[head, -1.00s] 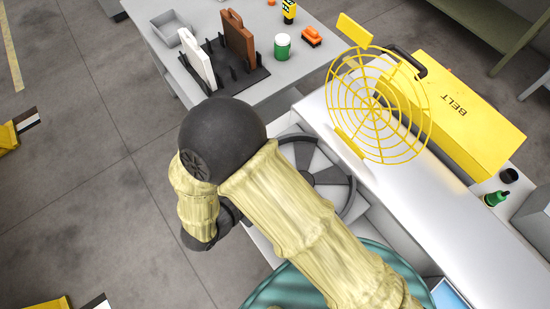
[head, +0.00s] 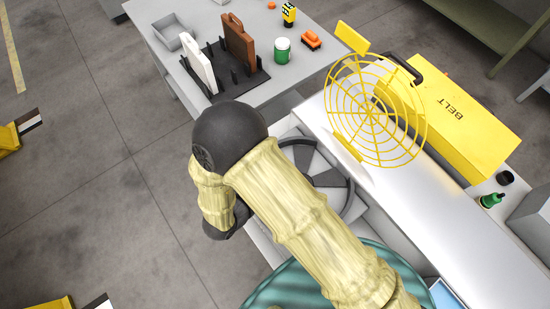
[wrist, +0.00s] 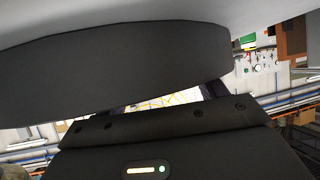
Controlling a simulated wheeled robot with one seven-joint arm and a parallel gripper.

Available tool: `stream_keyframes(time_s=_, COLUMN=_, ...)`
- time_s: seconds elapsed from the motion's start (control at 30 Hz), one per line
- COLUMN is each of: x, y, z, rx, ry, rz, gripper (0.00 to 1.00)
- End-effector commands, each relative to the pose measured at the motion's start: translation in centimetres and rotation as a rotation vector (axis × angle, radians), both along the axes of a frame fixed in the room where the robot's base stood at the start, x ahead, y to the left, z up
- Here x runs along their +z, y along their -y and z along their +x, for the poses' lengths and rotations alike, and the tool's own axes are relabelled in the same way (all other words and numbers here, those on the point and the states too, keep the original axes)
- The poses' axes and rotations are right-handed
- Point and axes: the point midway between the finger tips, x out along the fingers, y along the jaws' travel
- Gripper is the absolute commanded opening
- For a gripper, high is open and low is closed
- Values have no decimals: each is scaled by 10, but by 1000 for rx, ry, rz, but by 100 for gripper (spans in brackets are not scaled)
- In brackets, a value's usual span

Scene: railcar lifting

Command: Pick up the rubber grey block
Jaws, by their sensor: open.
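I cannot make out a rubber grey block in either view. In the wrist view my gripper (wrist: 168,99) shows as a dark housing with two dark finger parts set apart, one on each side of a bright gap. It is open, and I see nothing held between the fingers. A large dark curved surface above hides much of this view. In the head view my arm's sleeved links cover the middle and lower right, and the gripper itself is out of sight.
A grey table (head: 165,67) at the back holds a metal tray (head: 166,36), a black rack (head: 232,75) with white and brown cases, and a green-and-white jar (head: 282,50). A white counter (head: 440,215) at right bears a yellow BELT box (head: 465,130) and wire guard (head: 352,125).

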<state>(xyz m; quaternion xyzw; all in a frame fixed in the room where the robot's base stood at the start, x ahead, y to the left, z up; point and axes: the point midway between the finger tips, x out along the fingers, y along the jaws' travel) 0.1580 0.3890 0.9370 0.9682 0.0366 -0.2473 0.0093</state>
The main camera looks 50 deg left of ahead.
Motion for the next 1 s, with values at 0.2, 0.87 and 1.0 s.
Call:
stream_keyframes(time_s=0.2, x=0, y=0, z=0, rx=0, ry=0, rz=0, gripper=51)
stream_keyframes(time_s=0.87, x=5, y=0, z=0, rx=0, ry=0, rz=0, gripper=21)
stream_keyframes(time_s=1.0, x=18, y=-1, z=0, rx=0, ry=-1, rz=4, gripper=21)
